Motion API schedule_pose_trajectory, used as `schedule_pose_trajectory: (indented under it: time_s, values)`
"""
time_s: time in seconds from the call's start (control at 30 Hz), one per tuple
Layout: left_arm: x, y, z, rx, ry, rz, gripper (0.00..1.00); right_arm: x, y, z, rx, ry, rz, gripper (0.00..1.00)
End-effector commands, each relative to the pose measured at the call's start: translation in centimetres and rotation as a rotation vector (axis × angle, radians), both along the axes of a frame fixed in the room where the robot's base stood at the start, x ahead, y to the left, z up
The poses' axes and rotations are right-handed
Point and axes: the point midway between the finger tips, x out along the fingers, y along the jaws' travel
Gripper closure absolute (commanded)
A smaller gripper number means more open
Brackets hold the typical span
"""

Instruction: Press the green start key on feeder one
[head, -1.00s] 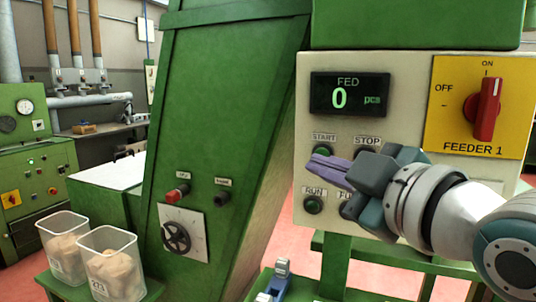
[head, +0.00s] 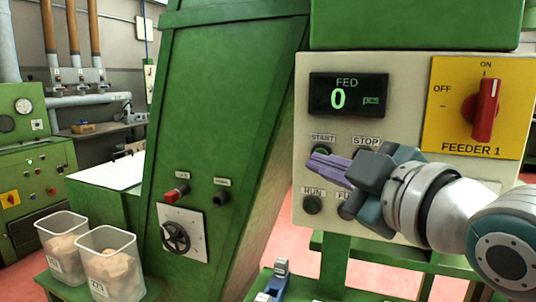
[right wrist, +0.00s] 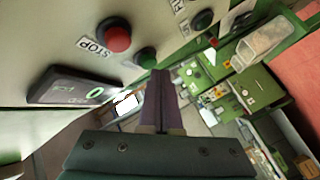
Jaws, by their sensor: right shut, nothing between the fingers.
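Feeder one's cream panel (head: 405,75) fills the right of the head view. Its green start key (head: 321,151) sits under the START label, its lower part hidden behind my fingers. In the right wrist view the start key (right wrist: 145,57) shows just beyond my fingertips, beside the red stop key (right wrist: 117,38). My right gripper (head: 311,162) is shut and empty, its purple fingers just below and in front of the start key. Its fingers also show in the right wrist view (right wrist: 160,78). I cannot tell whether they touch the key. My left gripper is out of view.
The display (head: 348,95) reads FED 0 pcs. The red rotary switch (head: 485,110) points to ON. The round RUN lamp (head: 312,204) is dark. A green sloped housing (head: 225,90) stands left of the panel. Two clear bins (head: 110,265) stand at the lower left.

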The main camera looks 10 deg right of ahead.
Motion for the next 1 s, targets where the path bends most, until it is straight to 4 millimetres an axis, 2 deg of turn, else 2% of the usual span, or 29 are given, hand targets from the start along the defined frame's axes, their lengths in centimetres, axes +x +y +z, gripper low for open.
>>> schedule_pose_trajectory:
  time_s: [1.0]
  values:
    - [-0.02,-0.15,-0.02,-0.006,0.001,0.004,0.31,0.74,-0.48,-0.02,0.0,0.0,0.0,1.0]
